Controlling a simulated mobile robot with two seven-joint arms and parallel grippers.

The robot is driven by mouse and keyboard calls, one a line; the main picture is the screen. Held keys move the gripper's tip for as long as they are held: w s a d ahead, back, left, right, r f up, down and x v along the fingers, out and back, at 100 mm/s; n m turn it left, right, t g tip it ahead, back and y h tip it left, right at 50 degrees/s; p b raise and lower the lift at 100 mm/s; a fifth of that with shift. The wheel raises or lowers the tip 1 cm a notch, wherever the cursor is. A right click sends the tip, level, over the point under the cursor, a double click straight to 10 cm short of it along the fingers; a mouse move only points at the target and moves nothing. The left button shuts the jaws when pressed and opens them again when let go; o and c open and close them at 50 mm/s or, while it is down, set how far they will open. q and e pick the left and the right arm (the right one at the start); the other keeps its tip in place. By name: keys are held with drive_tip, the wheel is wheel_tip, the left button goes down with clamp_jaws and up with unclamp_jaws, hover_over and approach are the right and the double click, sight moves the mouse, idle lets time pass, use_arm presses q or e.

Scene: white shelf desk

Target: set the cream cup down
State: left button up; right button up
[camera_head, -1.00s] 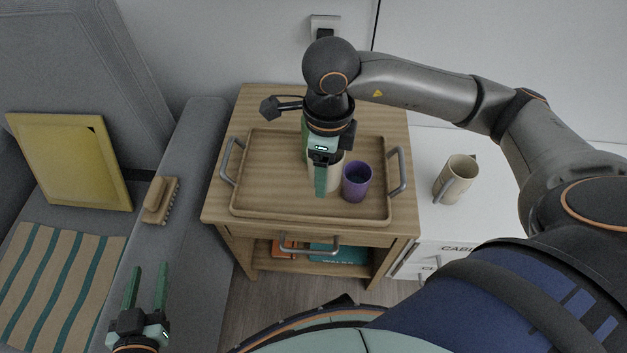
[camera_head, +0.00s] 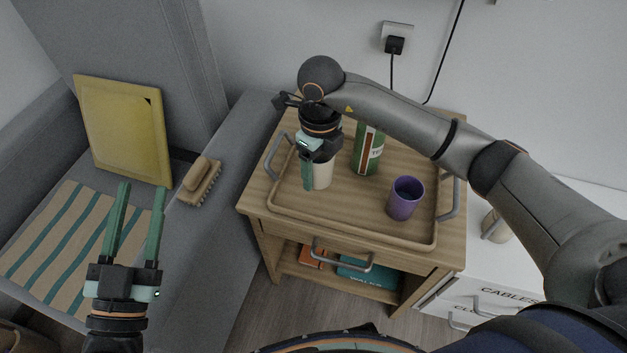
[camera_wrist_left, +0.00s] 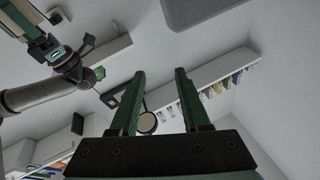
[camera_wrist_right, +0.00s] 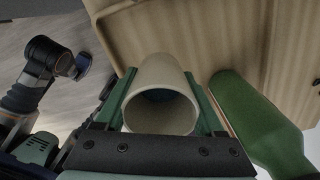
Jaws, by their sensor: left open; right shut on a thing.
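The cream cup (camera_head: 322,175) is between the fingers of my right gripper (camera_head: 309,172), over the left part of the wooden tray (camera_head: 345,222). The right wrist view shows the cup (camera_wrist_right: 161,95) with its round opening toward the camera and a green finger on each side. I cannot tell whether its base touches the tray. My left gripper (camera_head: 138,215) is open and empty, in front of the sofa, far from the cup.
A green bottle (camera_head: 367,150) stands on the tray right of the cup, and a purple cup (camera_head: 405,198) is at front right. A beige mug (camera_head: 496,226) stands on the white cabinet, partly behind my arm. A brush (camera_head: 199,181) lies on the sofa arm.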

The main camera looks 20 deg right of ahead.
drive_tip(key=shift+w+a+f, duration=0.35)
drive_tip(key=shift+w+f, duration=0.15)
drive_tip(key=shift+f, duration=0.25)
wheel_tip(320, 180, down, 3)
drive_tip(key=shift+w+a+f+b, duration=0.1)
drive_tip(key=shift+b, duration=0.55)
use_arm(q)
drive_tip(key=s+r+m+t+h, duration=0.2)
drive_tip(key=s+r+m+h, duration=0.1)
drive_tip(key=r, duration=0.5)
drive_tip(key=shift+s+d+m+h, duration=0.35)
drive_tip(key=shift+d+h, duration=0.1)
drive_tip(key=shift+h, duration=0.25)
drive_tip(key=shift+s+r+h, duration=0.15)
drive_tip(key=shift+h, duration=0.15)
use_arm(e)
drive_tip(key=shift+f, duration=0.2)
drive_tip(key=o, duration=1.6)
use_arm(q)
drive_tip(key=shift+s+r+m, duration=0.2)
drive_tip(key=shift+r+m, duration=0.05)
